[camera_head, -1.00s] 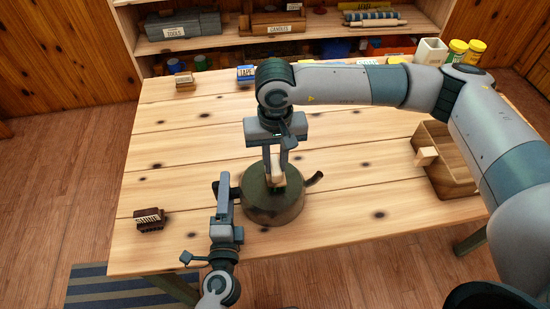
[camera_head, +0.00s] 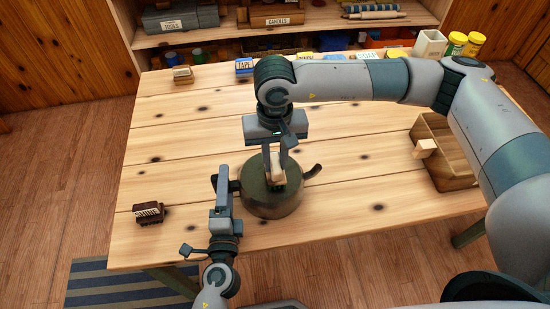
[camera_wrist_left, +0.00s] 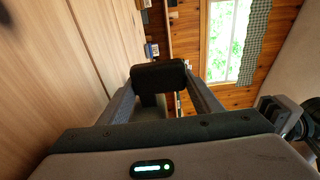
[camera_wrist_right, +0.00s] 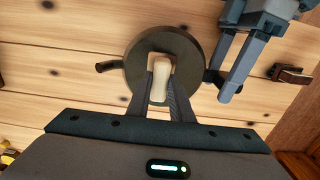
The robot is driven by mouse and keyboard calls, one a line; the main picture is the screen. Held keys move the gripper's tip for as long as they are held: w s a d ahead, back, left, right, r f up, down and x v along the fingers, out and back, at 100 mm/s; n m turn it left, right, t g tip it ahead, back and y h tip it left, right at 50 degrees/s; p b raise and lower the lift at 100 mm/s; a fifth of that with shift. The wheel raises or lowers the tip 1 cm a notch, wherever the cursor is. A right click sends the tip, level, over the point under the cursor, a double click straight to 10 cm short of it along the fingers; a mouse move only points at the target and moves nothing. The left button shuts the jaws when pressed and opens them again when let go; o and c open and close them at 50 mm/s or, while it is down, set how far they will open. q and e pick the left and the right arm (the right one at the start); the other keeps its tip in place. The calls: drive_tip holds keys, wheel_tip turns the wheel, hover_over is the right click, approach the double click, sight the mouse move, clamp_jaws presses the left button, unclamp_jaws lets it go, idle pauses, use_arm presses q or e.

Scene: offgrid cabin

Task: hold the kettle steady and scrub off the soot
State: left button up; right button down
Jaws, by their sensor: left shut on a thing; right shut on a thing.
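The kettle (camera_head: 280,205) is round, dark olive-grey and upright near the table's front middle. Its spout (camera_head: 312,171) points right. My left gripper (camera_head: 224,180) is at the kettle's left side, shut on its dark handle (camera_wrist_left: 158,76). My right gripper (camera_head: 276,172) reaches down over the kettle and is shut on a pale wooden-looking piece (camera_wrist_right: 160,79), which is over the kettle's top. The kettle body also shows in the right wrist view (camera_wrist_right: 197,60). Whether the pale piece touches the kettle is hidden by the fingers.
An open wooden box (camera_head: 455,165) stands at right. Small items, including a blue tape box (camera_head: 244,67), line the back edge. The left middle is clear.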

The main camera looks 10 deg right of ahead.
sight(277, 173)
drive_tip(key=shift+s+f, duration=0.2)
drive_tip(key=shift+s, duration=0.5)
drive_tip(key=shift+s, duration=0.15)
drive_tip(key=shift+s, duration=0.6)
drive_tip(key=shift+s+r, duration=0.25)
drive_tip(key=shift+s, duration=0.3)
drive_tip(key=shift+w+a+f, duration=0.1)
drive_tip(key=shift+f, duration=0.05)
drive_tip(key=shift+w, duration=0.7)
